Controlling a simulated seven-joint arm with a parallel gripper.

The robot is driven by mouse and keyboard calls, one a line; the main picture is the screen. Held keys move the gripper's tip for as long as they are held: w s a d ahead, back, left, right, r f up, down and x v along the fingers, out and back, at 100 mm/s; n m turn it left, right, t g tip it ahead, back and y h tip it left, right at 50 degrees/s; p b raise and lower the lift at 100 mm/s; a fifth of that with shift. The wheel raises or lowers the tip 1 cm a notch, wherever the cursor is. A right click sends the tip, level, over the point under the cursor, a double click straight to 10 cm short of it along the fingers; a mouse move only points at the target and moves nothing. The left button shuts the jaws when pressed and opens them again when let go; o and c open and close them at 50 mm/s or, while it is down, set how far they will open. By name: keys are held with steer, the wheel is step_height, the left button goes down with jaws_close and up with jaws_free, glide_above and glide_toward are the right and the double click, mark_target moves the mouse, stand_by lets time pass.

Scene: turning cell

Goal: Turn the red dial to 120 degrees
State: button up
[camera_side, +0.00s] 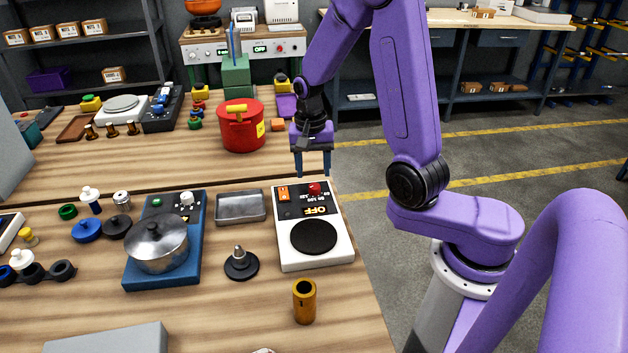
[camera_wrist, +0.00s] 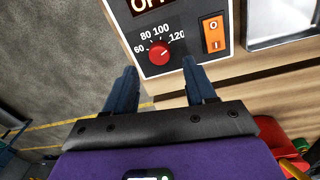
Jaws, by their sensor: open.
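The red dial (camera_wrist: 159,53) sits on the black panel of a white device (camera_side: 342,250), beside printed numbers 60, 80, 100 and 120. A short light mark on the dial faces roughly right in the wrist view, but is too small to read exactly. The dial (camera_side: 314,188) also shows in the side view, near the panel's far edge. My gripper (camera_side: 313,172) is open and empty, pointing down just above and behind the dial. In the wrist view, my gripper's fingertips (camera_wrist: 159,65) are apart, with the dial seen beyond the gap, not touched.
The device has an orange switch (camera_wrist: 214,32), a display reading OFF (camera_side: 314,210) and a black round plate (camera_side: 314,236). A metal tray (camera_side: 241,207) stands left of it, a brass cylinder (camera_side: 304,301) in front and a red pot (camera_side: 240,132) behind. The table's edge runs close on the right.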

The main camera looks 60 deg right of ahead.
mark_target(314, 185)
steer(key=shift+s+f, duration=0.1)
steer(key=shift+f, duration=2.05)
jaws_close()
